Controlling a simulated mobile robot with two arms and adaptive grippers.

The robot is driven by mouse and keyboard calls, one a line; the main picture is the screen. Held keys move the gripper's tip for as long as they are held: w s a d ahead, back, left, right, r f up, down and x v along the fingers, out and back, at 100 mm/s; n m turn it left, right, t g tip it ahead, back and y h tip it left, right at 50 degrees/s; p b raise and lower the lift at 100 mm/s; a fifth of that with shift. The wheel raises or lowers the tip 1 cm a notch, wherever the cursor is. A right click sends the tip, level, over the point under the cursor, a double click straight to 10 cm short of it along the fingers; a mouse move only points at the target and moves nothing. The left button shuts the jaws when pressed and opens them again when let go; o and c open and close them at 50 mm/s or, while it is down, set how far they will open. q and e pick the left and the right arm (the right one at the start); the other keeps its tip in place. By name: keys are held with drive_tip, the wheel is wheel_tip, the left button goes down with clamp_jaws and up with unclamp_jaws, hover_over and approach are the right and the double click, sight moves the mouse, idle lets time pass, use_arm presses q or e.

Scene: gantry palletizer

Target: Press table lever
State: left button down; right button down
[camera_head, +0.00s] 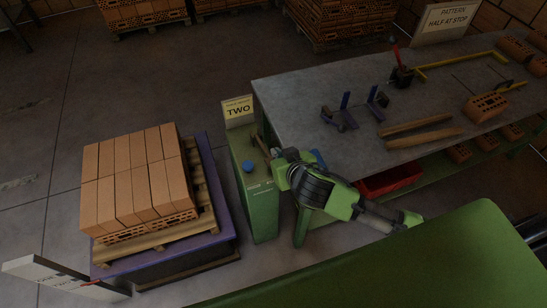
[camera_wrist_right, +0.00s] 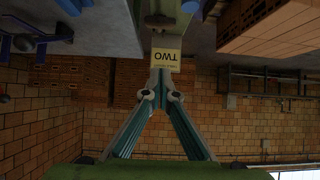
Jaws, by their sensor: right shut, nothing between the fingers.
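A green pedestal (camera_head: 262,210) stands between the pallet stand and the workbench, with a blue ball knob (camera_head: 248,166) on its top. My right gripper (camera_head: 273,156) is at the pedestal's right side, right of the knob. Its fingers (camera_wrist_right: 160,74) are shut and empty; contact is unclear. My left gripper is out of view.
A stack of bricks (camera_head: 135,185) sits on a wooden pallet on the purple stand (camera_head: 125,268) at left. The grey workbench (camera_head: 300,88) carries a red-handled upright lever (camera_head: 396,55), blue brackets, wooden bars and bricks. A red bin (camera_head: 390,180) is underneath.

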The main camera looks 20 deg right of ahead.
drive_tip(key=p+x, duration=0.1)
drive_tip(key=x, duration=0.5)
drive_tip(key=shift+s+f+p, duration=0.2)
drive_tip(key=shift+f, duration=0.4)
drive_tip(key=shift+s+f+p, duration=0.15)
drive_tip(key=shift+s+f, duration=0.05)
drive_tip(key=shift+f, duration=0.4)
drive_tip(key=shift+s+f, duration=0.35)
drive_tip(key=shift+f, duration=0.35)
drive_tip(key=shift+f, duration=0.1)
